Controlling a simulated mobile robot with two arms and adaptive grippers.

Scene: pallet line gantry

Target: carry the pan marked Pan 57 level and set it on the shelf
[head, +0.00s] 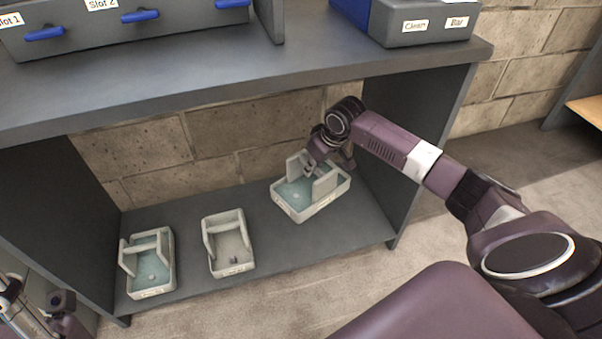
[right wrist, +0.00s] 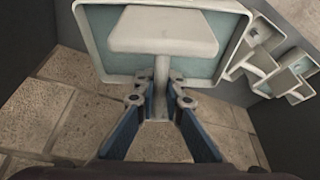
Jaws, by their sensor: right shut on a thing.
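A grey pan (head: 297,211) with a bluish inside and a raised handle is at the right end of the lower shelf (head: 262,277). Its front label is too small to read. My right gripper (head: 311,172) is shut on its handle. The right wrist view shows the fingers (right wrist: 160,102) on either side of the handle's stem (right wrist: 160,76), under its flat plate. The pan looks about level; I cannot tell whether its base touches the shelf. What seems to be my left gripper (head: 60,308) shows partly at the lower left, its fingers unclear.
A grey pan (head: 228,258) and a pan with a bluish inside (head: 151,285) stand to the left on the lower shelf. The unit's top (head: 230,75) overhangs them, with a side panel (head: 408,165) close on the right. Boxes marked Clean and Bar (head: 436,28) are above.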

